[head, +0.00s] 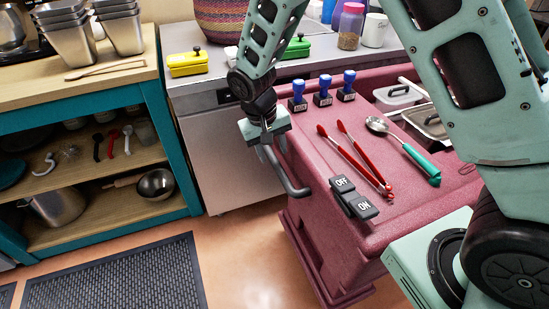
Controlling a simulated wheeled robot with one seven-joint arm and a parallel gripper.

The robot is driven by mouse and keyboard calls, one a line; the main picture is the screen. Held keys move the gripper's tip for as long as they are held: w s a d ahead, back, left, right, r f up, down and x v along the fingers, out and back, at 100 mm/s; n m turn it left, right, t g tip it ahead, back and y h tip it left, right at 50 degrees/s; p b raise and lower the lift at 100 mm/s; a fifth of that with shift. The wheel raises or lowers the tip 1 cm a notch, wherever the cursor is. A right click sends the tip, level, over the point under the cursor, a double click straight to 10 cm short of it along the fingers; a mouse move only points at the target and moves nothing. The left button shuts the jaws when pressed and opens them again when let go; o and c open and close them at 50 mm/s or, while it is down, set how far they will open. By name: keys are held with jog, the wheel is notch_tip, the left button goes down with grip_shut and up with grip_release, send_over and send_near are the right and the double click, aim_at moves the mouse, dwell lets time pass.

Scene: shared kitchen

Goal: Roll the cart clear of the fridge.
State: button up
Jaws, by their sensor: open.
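The cart (320,238) is a maroon-pink wheeled unit with a top tray, standing close against the front of the fridge (226,150), a low stainless-steel unit. A grey bar handle (291,181) sticks out from the cart's left side. My gripper (266,146) reaches down from above at the far end of this handle. Its jaws are open, and the fingers are small and partly merge with the bar, so I cannot tell whether they straddle or touch it. The cart's wheels are hidden.
On the cart lie red tongs (352,158), a green-handled spoon (408,150), blue-topped stamps (322,92) and an OFF/ON switch block (353,197). A teal shelf unit (171,140) stands left. Floor (245,250) is open left of the cart, with a black mat (118,280).

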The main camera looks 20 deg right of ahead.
aim_at(275, 161)
jog(key=shift+d+f, duration=0.2)
jog(key=shift+f, duration=0.8)
jog(key=shift+d+f, duration=0.2)
jog(key=shift+f, duration=0.75)
grip_shut()
jog(key=shift+r, duration=0.1)
